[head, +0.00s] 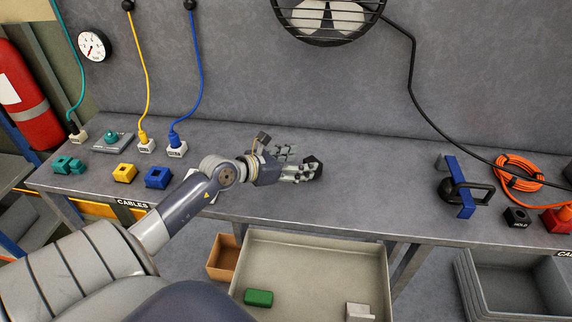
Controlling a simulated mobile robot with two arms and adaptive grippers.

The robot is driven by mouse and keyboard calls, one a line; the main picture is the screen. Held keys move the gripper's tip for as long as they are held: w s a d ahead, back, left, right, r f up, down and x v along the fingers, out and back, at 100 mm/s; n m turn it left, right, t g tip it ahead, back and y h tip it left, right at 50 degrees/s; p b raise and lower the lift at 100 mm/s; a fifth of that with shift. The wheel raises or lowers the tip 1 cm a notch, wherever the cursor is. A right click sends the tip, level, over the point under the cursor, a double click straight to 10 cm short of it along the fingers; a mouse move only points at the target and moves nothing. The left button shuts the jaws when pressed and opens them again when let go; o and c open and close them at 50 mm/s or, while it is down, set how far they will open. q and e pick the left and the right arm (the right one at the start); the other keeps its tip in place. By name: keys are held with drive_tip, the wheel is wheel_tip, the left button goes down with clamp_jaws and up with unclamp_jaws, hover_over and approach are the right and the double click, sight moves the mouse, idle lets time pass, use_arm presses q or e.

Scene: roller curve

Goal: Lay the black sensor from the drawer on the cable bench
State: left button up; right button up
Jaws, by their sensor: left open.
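My left gripper (302,168) reaches in from the left over the middle of the cable bench (340,195), near its front part. It is open. A small dark block (314,164), which looks like the black sensor, is at its fingertips, partly hidden by the fingers. I cannot tell whether the fingers touch it or whether it rests fully on the bench top. The open drawer (377,258) below the bench holds a green block (258,298) and a pale block (359,311), with no black one visible. My right gripper is not in view.
Colored sockets, including a yellow one (124,173) and a blue one (158,178), stand at the bench's left, with hanging cables behind. A blue-and-black clamp-like tool (461,188), orange cable coil (518,172) and black HOLD block (517,216) occupy the right. Bench between is clear.

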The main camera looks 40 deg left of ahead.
use_arm(q)
drive_tip(key=shift+v, duration=2.35)
